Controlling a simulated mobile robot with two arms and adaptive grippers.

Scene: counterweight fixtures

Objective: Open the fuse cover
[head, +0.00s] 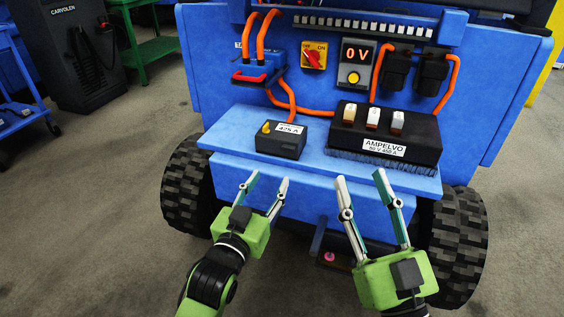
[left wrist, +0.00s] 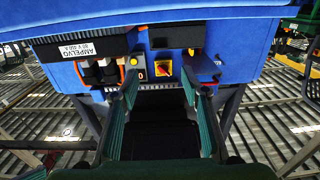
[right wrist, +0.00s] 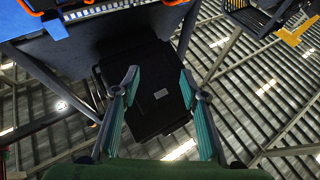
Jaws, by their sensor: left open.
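A small black box with a yellow knob and a white label reading 425 A (head: 281,142), which looks like the fuse cover, sits on the blue machine's shelf. It looks closed. In the left wrist view a dark box (left wrist: 178,36), probably the same one, shows at the top. My left gripper (head: 270,177) is open and empty, in front of and below this box in the head view. My right gripper (head: 360,177) is open and empty, below the AMPELVO unit. Neither appears to touch anything.
The black AMPELVO unit (head: 385,138) with several switches stands right of the box. Behind are a blue connector with a red handle (head: 252,76), orange cables, a red rotary switch (head: 313,57) and a 0 V display (head: 356,52). The shelf's front edge (head: 310,168) lies close to my fingertips.

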